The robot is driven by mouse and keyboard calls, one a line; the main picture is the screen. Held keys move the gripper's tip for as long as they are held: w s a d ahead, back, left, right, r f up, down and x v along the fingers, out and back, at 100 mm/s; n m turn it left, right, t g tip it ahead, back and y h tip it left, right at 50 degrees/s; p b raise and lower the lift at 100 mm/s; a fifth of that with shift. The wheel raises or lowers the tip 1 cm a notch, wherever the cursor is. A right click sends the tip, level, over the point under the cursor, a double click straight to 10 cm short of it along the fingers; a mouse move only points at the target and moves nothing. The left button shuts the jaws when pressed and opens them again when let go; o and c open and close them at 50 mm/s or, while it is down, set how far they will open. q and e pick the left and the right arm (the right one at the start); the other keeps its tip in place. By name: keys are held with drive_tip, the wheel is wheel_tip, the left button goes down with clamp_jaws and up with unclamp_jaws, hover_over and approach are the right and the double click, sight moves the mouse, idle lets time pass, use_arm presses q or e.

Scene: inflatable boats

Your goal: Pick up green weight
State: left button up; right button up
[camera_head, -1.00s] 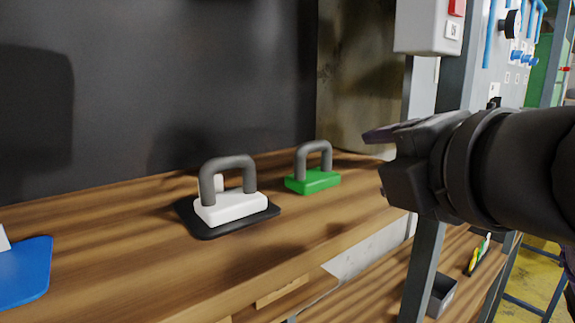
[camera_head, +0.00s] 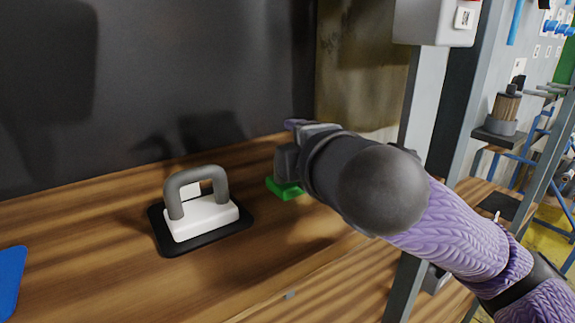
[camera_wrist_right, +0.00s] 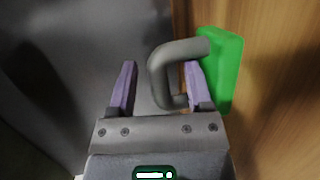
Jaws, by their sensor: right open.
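The green weight (camera_head: 284,190) sits on the wooden shelf, mostly hidden behind my right gripper (camera_head: 288,150) in the head view. In the right wrist view, the green base (camera_wrist_right: 229,72) is at the upper right and its grey loop handle (camera_wrist_right: 157,75) points left. My right gripper (camera_wrist_right: 160,68) is open there, with the handle's outer bar between its two purple fingers. The right finger overlaps the handle's opening; I cannot tell whether it is inside the loop or only in front of it. My left gripper is not in view.
A white weight (camera_head: 203,218) with a grey handle stands on a black mat (camera_head: 172,247) to the left. A dark panel (camera_head: 200,80) rises behind the shelf (camera_head: 90,270). A grey metal post (camera_head: 445,110) stands at right, and a blue object (camera_head: 10,280) lies at far left.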

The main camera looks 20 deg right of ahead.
drive_tip(key=shift+d, duration=0.1)
clamp_jaws()
idle(1.3)
